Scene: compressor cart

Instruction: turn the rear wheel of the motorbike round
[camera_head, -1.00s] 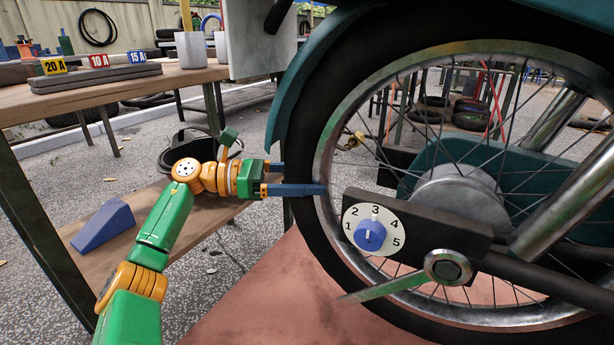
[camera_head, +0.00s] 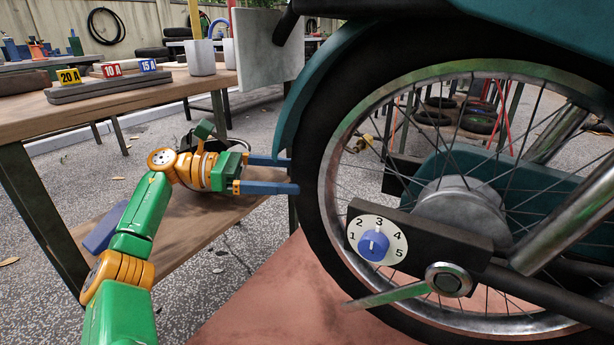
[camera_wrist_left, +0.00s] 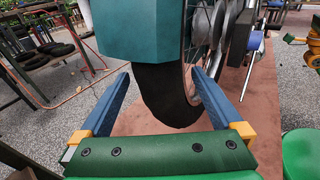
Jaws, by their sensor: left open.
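The motorbike's rear wheel, with a black tyre (camera_head: 312,215), silver rim (camera_head: 328,205) and thin spokes, fills the right of the head view. My left gripper (camera_head: 294,174) is open at the tyre's left edge, its two blue fingers pointing right. In the left wrist view the tyre (camera_wrist_left: 165,98) shows between the spread fingers (camera_wrist_left: 161,76), with room on both sides. I cannot tell whether either finger touches it. A dark arm with a numbered dial (camera_head: 375,242) and a bolt (camera_head: 447,279) crosses in front of the wheel. My right gripper is not in view.
A teal fender (camera_head: 305,105) curves over the tyre. A wooden workbench (camera_head: 110,108) on the left holds labelled blocks (camera_head: 112,70) and a pale cup (camera_head: 201,57). A blue wedge (camera_head: 103,230) lies on its lower shelf (camera_head: 190,222). The reddish mat (camera_head: 290,300) below is clear.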

